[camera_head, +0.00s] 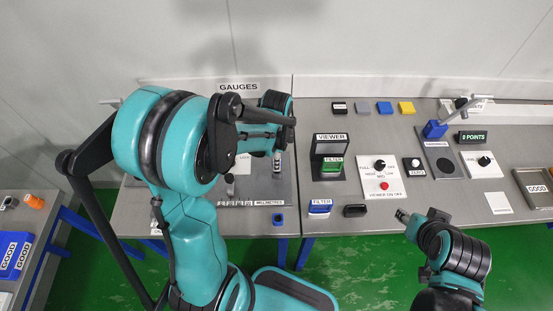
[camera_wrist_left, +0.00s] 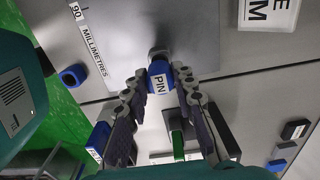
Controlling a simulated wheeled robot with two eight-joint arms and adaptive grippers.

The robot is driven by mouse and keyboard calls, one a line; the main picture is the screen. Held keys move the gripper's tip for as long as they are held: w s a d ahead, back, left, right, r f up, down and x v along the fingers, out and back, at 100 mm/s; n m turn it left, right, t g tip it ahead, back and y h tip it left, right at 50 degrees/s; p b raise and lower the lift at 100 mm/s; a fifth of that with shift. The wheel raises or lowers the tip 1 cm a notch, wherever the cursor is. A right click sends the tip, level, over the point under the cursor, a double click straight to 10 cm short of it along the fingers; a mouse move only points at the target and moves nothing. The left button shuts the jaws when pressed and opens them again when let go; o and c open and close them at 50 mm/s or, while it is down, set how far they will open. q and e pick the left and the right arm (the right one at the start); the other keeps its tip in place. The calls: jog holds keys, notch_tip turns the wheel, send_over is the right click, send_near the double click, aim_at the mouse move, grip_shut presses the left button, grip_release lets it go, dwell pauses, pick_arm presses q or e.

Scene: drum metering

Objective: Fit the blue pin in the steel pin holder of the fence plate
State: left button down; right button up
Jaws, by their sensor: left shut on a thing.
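The blue pin (camera_wrist_left: 158,82), labelled PIN, sits between the fingertips of my left gripper (camera_wrist_left: 160,84), which is shut on it. In the head view my left gripper (camera_head: 277,160) hangs over the right part of the grey fence plate (camera_head: 262,190), and the pin cannot be made out there. The plate also shows in the left wrist view (camera_wrist_left: 165,22). A round steel piece, likely the pin holder (camera_wrist_left: 158,51), shows just past the pin at the plate's edge, partly hidden. I cannot tell whether they touch. My right gripper (camera_head: 402,215) is far to the right, apart from the plate.
A small blue block with a dark round opening (camera_head: 278,219) lies in front of the plate. A steel post (camera_head: 230,183) stands on the plate's left part. To the right are the viewer (camera_head: 330,147), a blue filter block (camera_head: 320,206) and a black block (camera_head: 355,210).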

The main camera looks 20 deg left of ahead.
pick_arm(q)
jog(key=shift+f+b, duration=1.65)
jog(key=shift+f, duration=0.1)
jog(key=c, duration=1.2)
grip_release()
jog(key=shift+r, duration=0.1)
jog(key=shift+o, duration=0.2)
notch_tip(320, 180, up, 12)
